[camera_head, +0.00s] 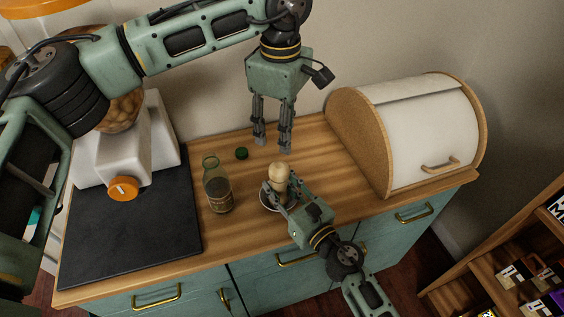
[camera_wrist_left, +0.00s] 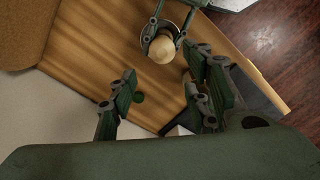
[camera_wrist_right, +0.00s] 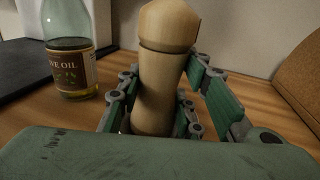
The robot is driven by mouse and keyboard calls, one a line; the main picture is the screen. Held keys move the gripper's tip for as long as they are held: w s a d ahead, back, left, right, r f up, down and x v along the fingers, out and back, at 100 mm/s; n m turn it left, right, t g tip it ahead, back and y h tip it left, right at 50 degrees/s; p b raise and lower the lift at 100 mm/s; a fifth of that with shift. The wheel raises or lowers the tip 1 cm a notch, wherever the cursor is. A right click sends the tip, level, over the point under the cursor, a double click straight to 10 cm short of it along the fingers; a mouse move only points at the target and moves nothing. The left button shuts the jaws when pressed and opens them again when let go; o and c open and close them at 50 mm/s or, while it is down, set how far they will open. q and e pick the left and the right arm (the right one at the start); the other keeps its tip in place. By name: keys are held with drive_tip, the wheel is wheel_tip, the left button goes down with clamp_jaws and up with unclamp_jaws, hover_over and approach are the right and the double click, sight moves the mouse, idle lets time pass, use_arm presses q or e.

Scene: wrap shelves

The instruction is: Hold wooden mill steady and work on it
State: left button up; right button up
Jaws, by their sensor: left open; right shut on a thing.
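In the head view the gripper hides part of the mill's lower body. My left gripper (camera_head: 272,147) is open and empty, pointing down above the counter behind the mill, apart from it. Its spread fingers show in the left wrist view (camera_wrist_left: 165,98).
An olive oil bottle (camera_head: 217,186) stands left of the mill, with a small green cap (camera_head: 241,153) lying behind it. A white bread box (camera_head: 425,125) is at the right. A dark mat (camera_head: 130,240) and a white appliance (camera_head: 125,155) are at the left.

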sight(283, 165)
use_arm(q)
wheel_tip(283, 165, down, 11)
drive_tip(key=m, duration=0.8)
drive_tip(key=shift+d, duration=0.15)
drive_tip(key=shift+c, duration=0.6)
drive_tip(key=c, duration=0.9)
